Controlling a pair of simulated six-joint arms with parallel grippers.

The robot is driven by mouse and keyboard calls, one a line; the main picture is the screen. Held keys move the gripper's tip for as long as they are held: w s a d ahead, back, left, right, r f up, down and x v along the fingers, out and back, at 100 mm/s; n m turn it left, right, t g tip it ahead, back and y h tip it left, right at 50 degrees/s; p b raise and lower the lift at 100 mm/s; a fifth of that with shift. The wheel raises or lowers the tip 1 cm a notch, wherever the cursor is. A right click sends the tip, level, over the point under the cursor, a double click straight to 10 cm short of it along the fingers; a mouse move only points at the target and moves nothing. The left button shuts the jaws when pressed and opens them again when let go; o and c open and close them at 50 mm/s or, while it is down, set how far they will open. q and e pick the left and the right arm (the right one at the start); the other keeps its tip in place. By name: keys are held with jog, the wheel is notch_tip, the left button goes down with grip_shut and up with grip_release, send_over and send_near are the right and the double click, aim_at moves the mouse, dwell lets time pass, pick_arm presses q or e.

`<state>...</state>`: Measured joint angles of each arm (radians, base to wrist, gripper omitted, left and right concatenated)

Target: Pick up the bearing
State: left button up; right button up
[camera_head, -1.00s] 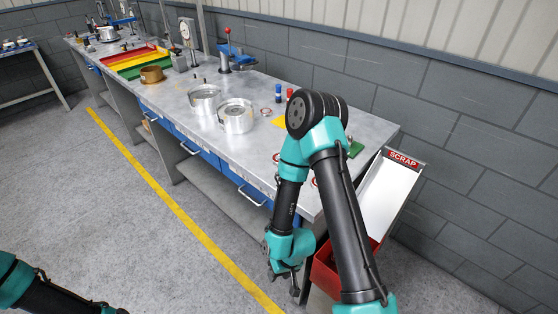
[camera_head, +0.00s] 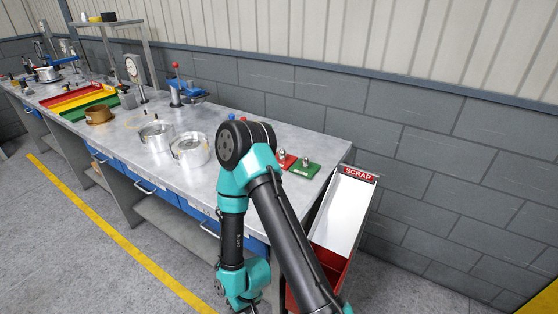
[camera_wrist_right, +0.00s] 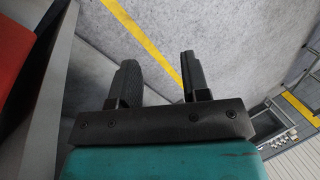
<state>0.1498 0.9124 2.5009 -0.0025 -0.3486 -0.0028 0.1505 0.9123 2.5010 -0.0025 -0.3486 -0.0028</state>
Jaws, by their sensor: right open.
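I cannot make out a bearing for certain. Small metal parts stand on a red pad (camera_head: 290,164) and a green pad (camera_head: 304,171) at the bench's right end, too small to identify. Two round silver housings, a left one (camera_head: 156,136) and a right one (camera_head: 189,152), sit mid-bench. My right arm hides part of the bench behind it. My right gripper (camera_wrist_right: 158,80) is open and empty in the wrist view, with floor beyond its fingers. It hangs low in front of the bench. My left gripper is out of view.
A white scrap chute (camera_head: 341,213) with a red bin (camera_head: 331,266) stands off the bench's right end. A brown ring (camera_head: 98,115), coloured trays (camera_head: 70,99) and a blue press (camera_head: 186,92) are farther left. The bench front (camera_head: 125,150) is clear.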

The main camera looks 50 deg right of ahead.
dwell(0.5)
jog(key=o, duration=1)
